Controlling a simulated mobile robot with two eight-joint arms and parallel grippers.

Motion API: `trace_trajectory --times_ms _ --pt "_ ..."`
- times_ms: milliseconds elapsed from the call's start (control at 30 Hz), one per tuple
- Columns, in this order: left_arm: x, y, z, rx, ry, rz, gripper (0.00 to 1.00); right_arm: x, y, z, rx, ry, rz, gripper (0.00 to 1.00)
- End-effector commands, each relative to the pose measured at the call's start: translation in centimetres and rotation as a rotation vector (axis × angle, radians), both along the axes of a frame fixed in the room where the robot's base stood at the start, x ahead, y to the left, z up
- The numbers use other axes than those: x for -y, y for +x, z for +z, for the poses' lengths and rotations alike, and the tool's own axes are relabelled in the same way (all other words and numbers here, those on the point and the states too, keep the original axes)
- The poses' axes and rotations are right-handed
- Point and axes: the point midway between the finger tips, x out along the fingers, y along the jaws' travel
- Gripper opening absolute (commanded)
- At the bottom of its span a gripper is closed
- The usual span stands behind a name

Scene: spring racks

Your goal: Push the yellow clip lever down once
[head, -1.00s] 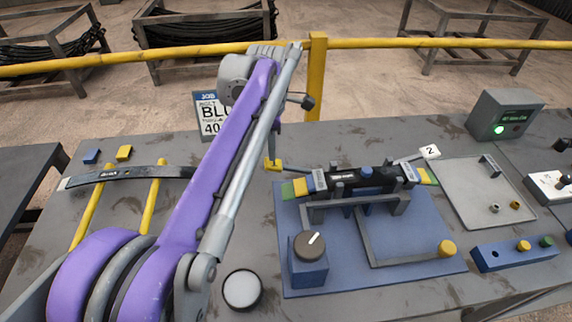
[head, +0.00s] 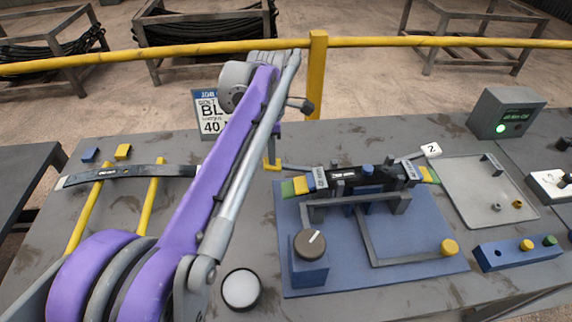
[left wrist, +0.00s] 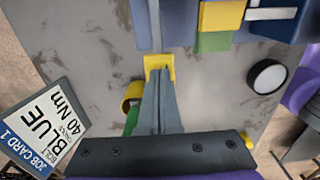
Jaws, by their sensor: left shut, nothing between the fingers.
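The yellow clip lever tip (head: 271,164) sits at the end of a grey bar (head: 297,168) at the left of the blue spring fixture (head: 420,262). In the left wrist view the yellow tip (left wrist: 160,62) lies right at the ends of my left gripper's fingers (left wrist: 160,76). The fingers are shut together with nothing between them. They overlap the yellow tip in the picture; I cannot tell whether they touch it. In the head view my purple arm hides much of the gripper. My right gripper is not in view.
The clamped spring pack (head: 358,180) lies on the fixture, with a dark knob (head: 309,244) in front. A job card (head: 209,113) stands behind my arm. A white round button (head: 241,289) is near the front. A box with a green light (head: 505,115) stands back right.

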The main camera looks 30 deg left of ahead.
Motion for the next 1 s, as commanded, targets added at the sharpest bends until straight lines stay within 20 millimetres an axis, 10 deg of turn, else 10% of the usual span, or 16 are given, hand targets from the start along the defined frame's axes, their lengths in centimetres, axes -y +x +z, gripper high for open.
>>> trace_trajectory --times_ms 1000 --pt "0.1 0.1 -2.9 0.002 -0.002 -0.001 0.00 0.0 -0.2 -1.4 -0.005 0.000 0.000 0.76"
